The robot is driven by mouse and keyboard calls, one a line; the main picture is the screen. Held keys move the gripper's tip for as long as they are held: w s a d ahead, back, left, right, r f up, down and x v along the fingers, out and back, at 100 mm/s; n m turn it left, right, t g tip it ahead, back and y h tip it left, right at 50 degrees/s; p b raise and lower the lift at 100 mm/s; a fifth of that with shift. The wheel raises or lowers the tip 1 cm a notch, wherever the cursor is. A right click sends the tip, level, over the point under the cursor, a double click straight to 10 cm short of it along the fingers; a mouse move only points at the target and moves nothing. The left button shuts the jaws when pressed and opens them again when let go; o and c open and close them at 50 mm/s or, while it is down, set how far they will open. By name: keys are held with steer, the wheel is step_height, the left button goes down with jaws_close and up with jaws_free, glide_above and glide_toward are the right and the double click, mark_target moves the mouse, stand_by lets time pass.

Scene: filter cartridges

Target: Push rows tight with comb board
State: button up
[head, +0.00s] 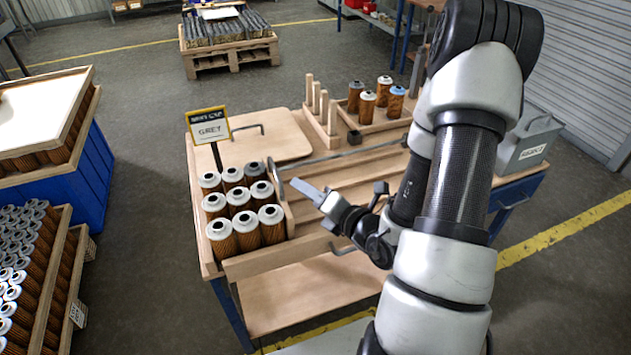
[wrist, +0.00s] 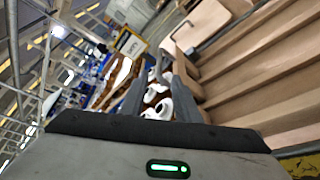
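Several brown pleated cartridges (head: 240,205) stand upright in close rows at the cart's left end. Most have white caps; one in the back row has a grey cap (head: 255,169). A low wooden board (head: 289,217) borders their right side, with a thin dark upright loop (head: 279,182) by it. I cannot tell whether this is the comb board. My gripper (head: 308,192) is just right of the cartridges and above the grooved cart top. In the wrist view its two grey fingers (wrist: 158,100) are apart, with cartridges (wrist: 157,92) showing between them. I see nothing held.
A flat wooden panel (head: 262,138), a pegged wooden piece (head: 320,112) and a tray (head: 372,126) with several cartridges are at the back. A grey box (head: 528,142) is right. Long grooves (head: 335,180) are empty.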

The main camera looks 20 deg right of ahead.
steer(key=shift+p+v, duration=1.1)
steer(key=shift+v, duration=0.5)
